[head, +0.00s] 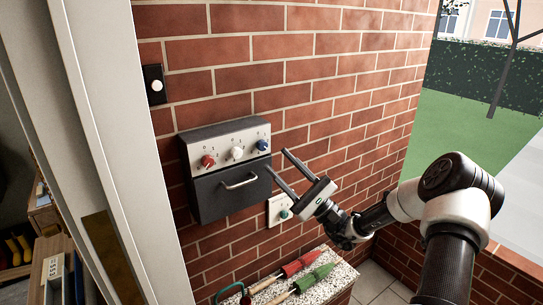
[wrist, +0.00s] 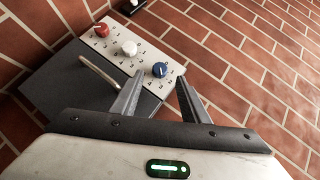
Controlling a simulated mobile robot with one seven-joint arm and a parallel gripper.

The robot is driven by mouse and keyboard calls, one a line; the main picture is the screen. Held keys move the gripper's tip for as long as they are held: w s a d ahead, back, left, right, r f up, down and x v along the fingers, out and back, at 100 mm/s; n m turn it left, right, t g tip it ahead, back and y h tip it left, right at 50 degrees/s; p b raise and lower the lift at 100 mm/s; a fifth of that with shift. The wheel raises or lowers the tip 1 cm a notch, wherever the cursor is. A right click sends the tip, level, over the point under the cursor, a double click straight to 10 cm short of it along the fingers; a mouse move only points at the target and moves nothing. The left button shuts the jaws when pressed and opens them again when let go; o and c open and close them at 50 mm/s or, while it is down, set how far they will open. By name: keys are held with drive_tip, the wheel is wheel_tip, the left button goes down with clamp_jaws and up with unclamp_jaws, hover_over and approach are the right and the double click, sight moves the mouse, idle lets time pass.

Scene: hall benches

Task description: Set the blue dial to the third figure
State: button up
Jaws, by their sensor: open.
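The blue dial (head: 262,145) is the rightmost of three on the pale panel (head: 222,147) of a dark grey wall box (head: 228,187). It also shows in the wrist view (wrist: 160,69), with a light mark on its face. The figures around it are too small to read, so I cannot tell its setting. My gripper (head: 277,160) is open and empty, just right of the dial. In the wrist view the dial appears between the two fingertips of my gripper (wrist: 160,77), beyond them. I cannot see contact.
A red dial (head: 207,161) and a white dial (head: 237,153) sit left of the blue one. A bar handle (head: 240,181) sticks out below. A small plate with a green knob (head: 284,213) is right of the box.

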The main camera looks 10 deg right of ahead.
drive_tip(key=v, duration=1.2)
drive_tip(key=shift+b, duration=0.3)
drive_tip(key=shift+s+d, duration=0.1)
drive_tip(key=s+a+r+n+g+h, duration=0.1)
drive_tip(key=s+a+n+g+h, duration=0.1)
drive_tip(key=s+a+n+g, duration=0.6)
drive_tip(key=s+a+r+n+g+h, duration=0.15)
drive_tip(key=s+a+n+g, duration=0.25)
drive_tip(key=a+g, duration=0.65)
drive_tip(key=s+n+g+h, duration=0.1)
drive_tip(key=s+n+h, duration=0.3)
drive_tip(key=s+h, duration=0.4)
drive_tip(key=s+d+r+n+t+h, duration=0.2)
drive_tip(key=s+d+r+t+h, duration=0.4)
drive_tip(key=d+r+t+h, duration=0.15)
wheel_tip(320, 180, up, 13)
drive_tip(key=p, duration=1.3)
drive_tip(key=shift+s+t, duration=0.15)
drive_tip(key=shift+t, duration=0.25)
